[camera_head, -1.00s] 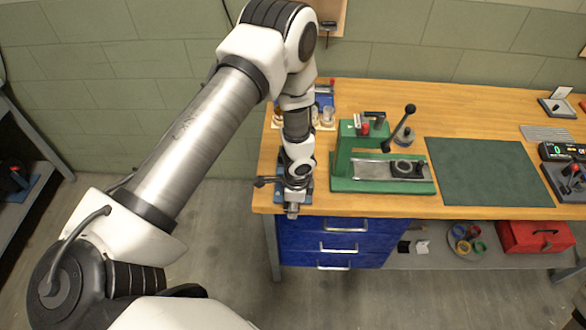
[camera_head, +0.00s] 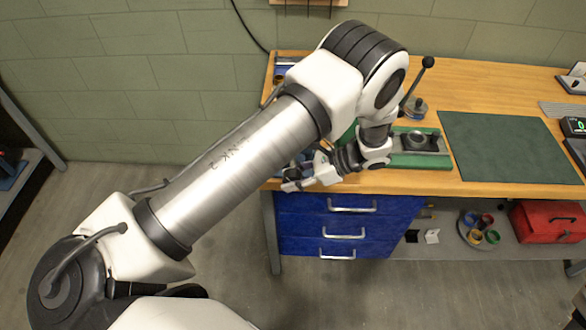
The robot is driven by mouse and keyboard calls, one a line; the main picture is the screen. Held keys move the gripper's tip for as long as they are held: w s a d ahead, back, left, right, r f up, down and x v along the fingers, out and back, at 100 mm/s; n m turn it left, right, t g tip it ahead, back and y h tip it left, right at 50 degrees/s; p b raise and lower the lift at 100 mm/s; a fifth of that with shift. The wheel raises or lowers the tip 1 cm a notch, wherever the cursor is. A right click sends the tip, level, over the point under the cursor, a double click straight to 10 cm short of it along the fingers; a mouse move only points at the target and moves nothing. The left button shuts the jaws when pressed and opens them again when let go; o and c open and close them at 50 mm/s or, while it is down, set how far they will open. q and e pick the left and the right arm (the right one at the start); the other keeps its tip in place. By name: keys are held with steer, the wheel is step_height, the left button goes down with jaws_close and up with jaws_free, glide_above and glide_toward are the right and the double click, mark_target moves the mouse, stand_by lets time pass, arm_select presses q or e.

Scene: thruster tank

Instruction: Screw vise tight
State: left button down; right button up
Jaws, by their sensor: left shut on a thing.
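The vise (camera_head: 285,172) is at the front left corner of the wooden bench. Only small blue parts of it show, because my left arm and gripper cover most of it. My left gripper (camera_head: 291,182) is at the front of the vise, tilted with its fingers pointing left. It is shut on the vise handle, which is mostly hidden by the fingers. My right gripper is not in view.
A green press with a black lever (camera_head: 417,84) stands behind my left wrist. A dark green mat (camera_head: 508,148) lies clear to its right. Blue drawers (camera_head: 348,228) are below the bench edge. A red toolbox (camera_head: 548,222) sits on the lower shelf.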

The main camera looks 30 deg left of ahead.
arm_select(q)
steer(key=g+y+b, duration=0.1)
steer(key=y+b, duration=0.1)
steer(key=b, duration=0.2)
steer(key=f+g+y+b, duration=0.1)
steer(key=g+y+b, duration=0.1)
steer(key=y+b, duration=0.1)
steer(key=shift+s+g+b, duration=0.2)
steer(key=shift+g+b, duration=0.1)
steer(key=shift+b, duration=0.6)
steer(key=shift+r+g+y+b, duration=0.25)
steer(key=shift+g+y+b, duration=0.15)
steer(key=shift+y+b, duration=0.45)
steer(key=shift+r, duration=0.1)
steer(key=c, duration=0.9)
jaws_free()
steer(key=shift+s+d+r, duration=0.1)
steer(key=shift+d+r, duration=0.1)
steer(key=shift+d, duration=0.05)
steer(key=shift+a+r, duration=0.1)
steer(key=shift+a, duration=0.05)
step_height(320, 180, up, 10)
steer(key=shift+f, duration=0.1)
